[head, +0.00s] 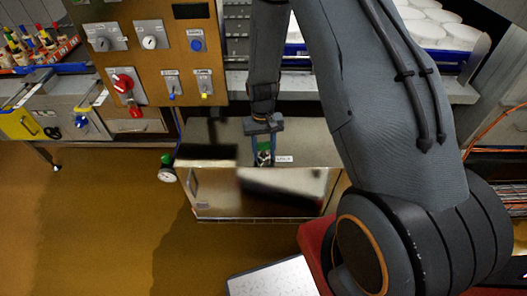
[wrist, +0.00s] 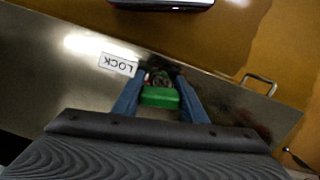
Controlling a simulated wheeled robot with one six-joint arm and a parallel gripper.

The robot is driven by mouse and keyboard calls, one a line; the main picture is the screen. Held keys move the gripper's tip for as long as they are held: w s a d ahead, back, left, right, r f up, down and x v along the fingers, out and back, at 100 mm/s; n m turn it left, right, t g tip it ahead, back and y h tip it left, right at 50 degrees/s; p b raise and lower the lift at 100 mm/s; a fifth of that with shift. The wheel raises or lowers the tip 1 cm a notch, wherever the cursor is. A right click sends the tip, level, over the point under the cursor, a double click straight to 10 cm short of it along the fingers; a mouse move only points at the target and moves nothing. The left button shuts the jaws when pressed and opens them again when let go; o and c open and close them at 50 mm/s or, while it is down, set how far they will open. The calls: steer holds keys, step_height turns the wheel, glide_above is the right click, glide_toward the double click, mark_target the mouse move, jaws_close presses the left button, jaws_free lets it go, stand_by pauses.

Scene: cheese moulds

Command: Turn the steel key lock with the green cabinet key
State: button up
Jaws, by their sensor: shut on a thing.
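My gripper (head: 264,152) points down at the steel cabinet, with its two blue fingers shut on the green cabinet key (wrist: 160,98). The key's green head sits between the fingers in the wrist view. Just beyond it, by the fingertips, is a small dark and metallic patch, the lock (wrist: 160,77), mostly hidden by the key and fingers. The key is at the lock, but I cannot tell how deep it sits or how far it is turned. A white label reading LOCK (wrist: 118,64) is beside it, also seen in the head view (head: 284,159).
The steel cabinet (head: 205,158) has a handle (wrist: 258,82) near one end. A brown control panel (head: 178,20) with knobs and switches, including a red rotary switch (head: 125,82), stands at the upper left. White moulds (head: 455,35) are at the upper right. Brown floor (head: 110,220) is open at lower left.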

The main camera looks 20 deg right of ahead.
mark_target(264, 143)
steer(key=shift+n, duration=0.8)
steer(key=o, duration=1.1)
steer(key=shift+o, duration=0.2)
steer(key=shift+w+r+b, duration=0.25)
steer(key=shift+r+b, duration=0.05)
steer(key=shift+r, duration=1.7)
steer(key=shift+w+r+b, duration=0.2)
steer(key=shift+r+b, duration=0.1)
steer(key=shift+r, duration=1.65)
